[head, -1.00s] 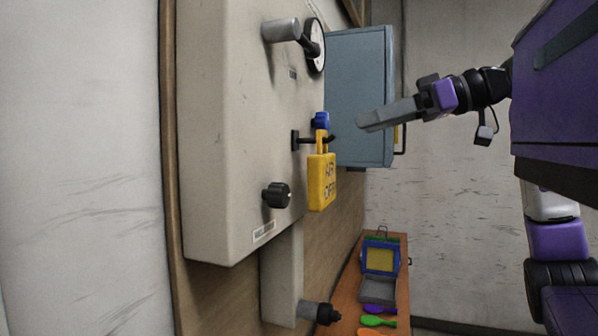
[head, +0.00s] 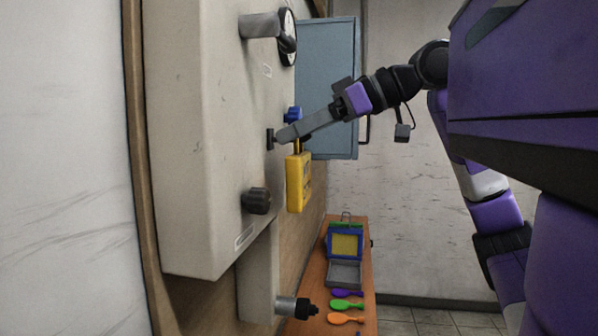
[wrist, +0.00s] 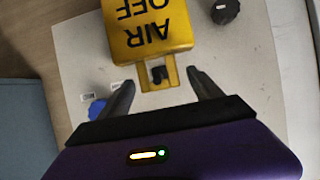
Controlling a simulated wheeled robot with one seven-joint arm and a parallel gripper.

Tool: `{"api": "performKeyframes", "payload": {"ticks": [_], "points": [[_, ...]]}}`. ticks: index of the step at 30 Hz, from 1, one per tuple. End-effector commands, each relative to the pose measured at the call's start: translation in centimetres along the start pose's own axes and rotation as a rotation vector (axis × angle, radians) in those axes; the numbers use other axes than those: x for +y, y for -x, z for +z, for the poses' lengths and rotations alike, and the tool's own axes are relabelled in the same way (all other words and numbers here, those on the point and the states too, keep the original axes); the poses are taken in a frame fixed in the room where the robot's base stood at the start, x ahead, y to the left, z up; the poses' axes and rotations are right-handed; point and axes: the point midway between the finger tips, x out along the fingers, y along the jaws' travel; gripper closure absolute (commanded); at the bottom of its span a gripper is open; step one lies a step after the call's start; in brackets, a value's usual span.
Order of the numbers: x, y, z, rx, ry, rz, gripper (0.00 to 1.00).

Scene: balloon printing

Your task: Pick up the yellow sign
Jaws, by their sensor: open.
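The yellow sign (head: 298,182), lettered "AIR OFF" in the wrist view (wrist: 150,28), hangs by its yellow loop from a dark peg (wrist: 159,74) on the front of the pale machine. My gripper (head: 285,137) is at the top of the sign in the head view and hides part of the loop. In the wrist view my gripper (wrist: 161,85) is open, with one finger on each side of the loop. The fingers look apart from the loop, and nothing is held.
A dark knob (head: 256,200) and a grey handle (head: 262,25) stick out from the pale machine (head: 195,150). A blue knob (head: 293,114) is close by my gripper. A blue-grey cabinet (head: 328,80) is behind. A wooden table (head: 362,270) holds a printing frame and coloured spoon-like pieces.

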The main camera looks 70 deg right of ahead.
Motion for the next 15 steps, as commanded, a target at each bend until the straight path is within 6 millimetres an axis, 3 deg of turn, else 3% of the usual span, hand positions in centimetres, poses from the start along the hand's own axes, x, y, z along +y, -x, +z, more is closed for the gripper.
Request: {"api": "performKeyframes", "payload": {"ticks": [7,15], "points": [[0.01,-0.15,0.04,0.000,0.000,0.001,0.27],[0.01,-0.13,0.03,0.000,0.000,0.001,0.80]]}}
